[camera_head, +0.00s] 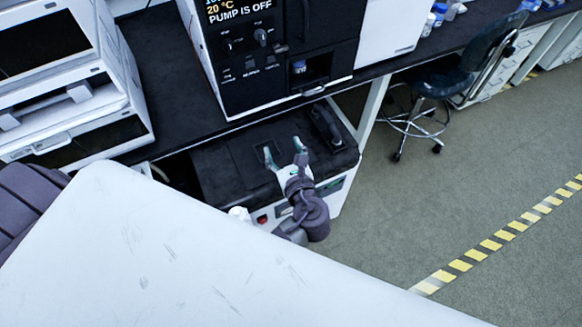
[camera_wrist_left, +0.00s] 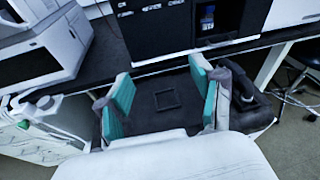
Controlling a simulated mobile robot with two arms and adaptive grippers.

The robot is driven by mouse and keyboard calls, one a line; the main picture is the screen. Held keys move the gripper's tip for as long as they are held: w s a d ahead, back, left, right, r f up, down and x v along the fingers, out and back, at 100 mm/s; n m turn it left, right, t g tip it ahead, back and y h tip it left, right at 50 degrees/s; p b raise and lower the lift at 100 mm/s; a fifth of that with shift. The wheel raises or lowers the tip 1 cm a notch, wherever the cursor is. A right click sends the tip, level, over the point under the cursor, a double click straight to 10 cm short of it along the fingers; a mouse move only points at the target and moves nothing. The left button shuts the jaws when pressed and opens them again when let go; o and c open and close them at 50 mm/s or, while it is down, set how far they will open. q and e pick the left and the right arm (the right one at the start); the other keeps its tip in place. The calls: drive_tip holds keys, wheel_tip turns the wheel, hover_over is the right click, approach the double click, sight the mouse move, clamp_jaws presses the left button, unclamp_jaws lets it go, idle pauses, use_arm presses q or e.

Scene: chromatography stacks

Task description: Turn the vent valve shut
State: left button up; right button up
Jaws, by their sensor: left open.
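My left gripper (camera_head: 284,154) is open and empty above the black top of a low white unit (camera_head: 341,186) under the bench. Its teal-faced fingers stand wide apart in the left wrist view (camera_wrist_left: 161,85), with only the black top and a square outline on it between them. I cannot tell for certain which part is the vent valve. A black instrument panel (camera_head: 236,89) carries small dark knobs (camera_head: 261,37) and reads "PUMP IS OFF". A small white fitting (camera_head: 240,214) is at the low unit's front, left of my arm. My right gripper is not in view.
A black handle (camera_head: 326,126) stands on the low unit's right side. The dark bench edge (camera_head: 236,123) runs above the unit. White instruments (camera_head: 138,92) stand at left. A stool (camera_head: 436,88) stands at right, with clear floor in front.

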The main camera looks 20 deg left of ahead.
use_arm(q)
drive_tip(key=shift+s+d+f+h, duration=0.15)
drive_tip(key=shift+d+f+h, duration=0.05)
drive_tip(key=shift+f, duration=0.6)
drive_tip(key=shift+s+d+f+h, duration=0.15)
drive_tip(key=shift+d+f+h, duration=0.05)
drive_tip(key=shift+f, duration=0.55)
